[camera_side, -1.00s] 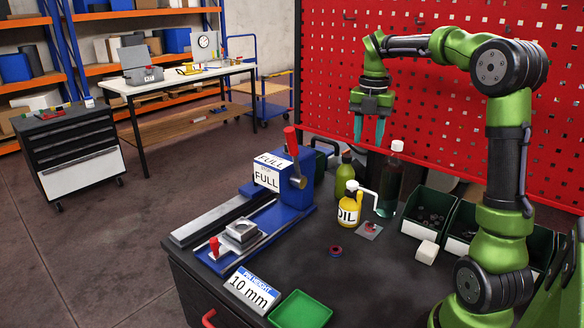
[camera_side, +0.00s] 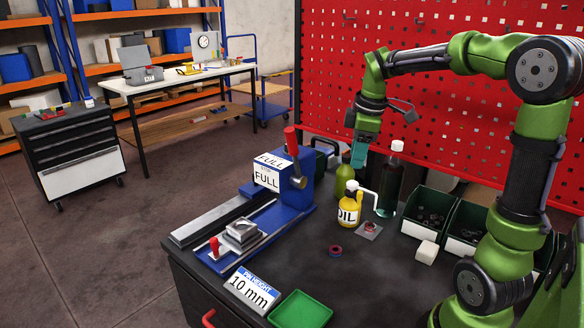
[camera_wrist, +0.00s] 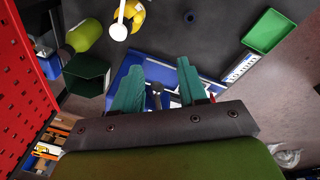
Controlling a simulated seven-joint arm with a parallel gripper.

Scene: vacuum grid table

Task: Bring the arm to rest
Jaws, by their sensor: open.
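My gripper (camera_side: 361,153) hangs in the air in front of the red pegboard, above and behind the oil bottles, with its teal fingers pointing down. In the wrist view its two teal fingers (camera_wrist: 160,88) stand apart with nothing held between them. The side view shows the fingers nearly edge-on, so the gap hardly shows there. The blue fixture (camera_side: 292,185) with the FULL labels stands on the dark table (camera_side: 310,265), to the left of and below my gripper; in the wrist view part of it shows beyond the fingers.
Green bins (camera_side: 428,213) are at the right. A green tray (camera_side: 301,309) lies at the front. The red pegboard (camera_side: 450,120) rises behind.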

